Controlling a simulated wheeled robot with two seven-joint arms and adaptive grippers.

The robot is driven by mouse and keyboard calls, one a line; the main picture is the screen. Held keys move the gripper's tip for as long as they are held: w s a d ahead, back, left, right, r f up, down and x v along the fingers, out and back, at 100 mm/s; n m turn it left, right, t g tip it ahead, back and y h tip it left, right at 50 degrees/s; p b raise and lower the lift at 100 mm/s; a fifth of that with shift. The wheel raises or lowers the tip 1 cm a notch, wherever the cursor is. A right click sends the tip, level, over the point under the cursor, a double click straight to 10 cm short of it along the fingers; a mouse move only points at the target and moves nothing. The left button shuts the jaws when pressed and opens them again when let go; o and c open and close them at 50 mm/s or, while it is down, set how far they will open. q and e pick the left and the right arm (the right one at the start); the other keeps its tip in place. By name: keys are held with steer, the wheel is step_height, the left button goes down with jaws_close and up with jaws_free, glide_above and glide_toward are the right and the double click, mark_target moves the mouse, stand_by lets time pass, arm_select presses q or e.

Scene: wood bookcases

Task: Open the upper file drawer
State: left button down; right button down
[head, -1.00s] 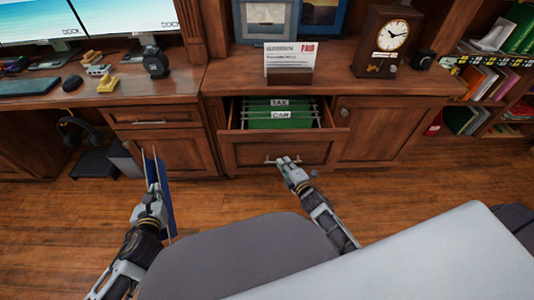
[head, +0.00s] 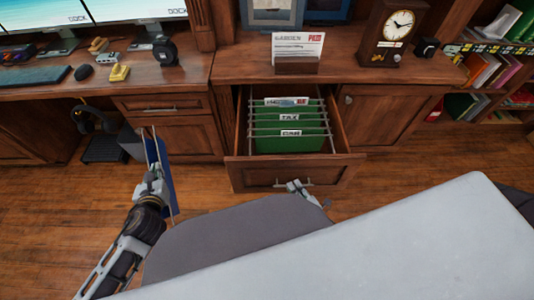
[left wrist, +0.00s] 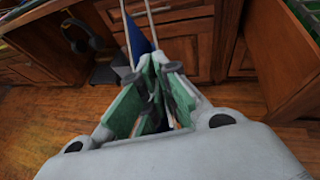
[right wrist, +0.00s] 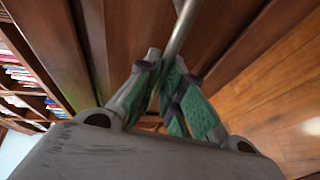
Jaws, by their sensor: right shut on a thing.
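The upper file drawer (head: 245,176) of the right cabinet stands well open. Green hanging files (head: 290,143) with labels such as "TAX" show inside it. My right gripper (head: 295,186) is at the bar handle on the drawer front. In the right wrist view its fingers (right wrist: 168,88) are shut on the metal handle (right wrist: 181,28). My left gripper (head: 155,175) is left of the drawer, shut on a blue hanging folder (head: 165,178) with metal rods. The folder is held upright and shows partly behind the fingers in the left wrist view (left wrist: 137,40).
A card holder (head: 297,66) and a clock (head: 394,28) stand on the cabinet top. A closed cabinet door (head: 380,125) is right of the drawer. The desk with monitors is at left, with headphones (head: 92,118) below. Open wood floor lies in front.

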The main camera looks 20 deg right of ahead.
steer(key=shift+s+a+p, duration=0.2)
steer(key=shift+s+a, duration=0.05)
steer(key=shift+s, duration=0.6)
steer(key=shift+s+a+p, duration=0.2)
steer(key=shift+s, duration=0.7)
steer(key=shift+s+a+p, duration=0.2)
steer(key=shift+s+a, duration=0.05)
steer(key=shift+s, duration=0.6)
steer(key=c, duration=1.5)
jaws_free()
steer(key=shift+c, duration=0.2)
steer(key=v, duration=1.2)
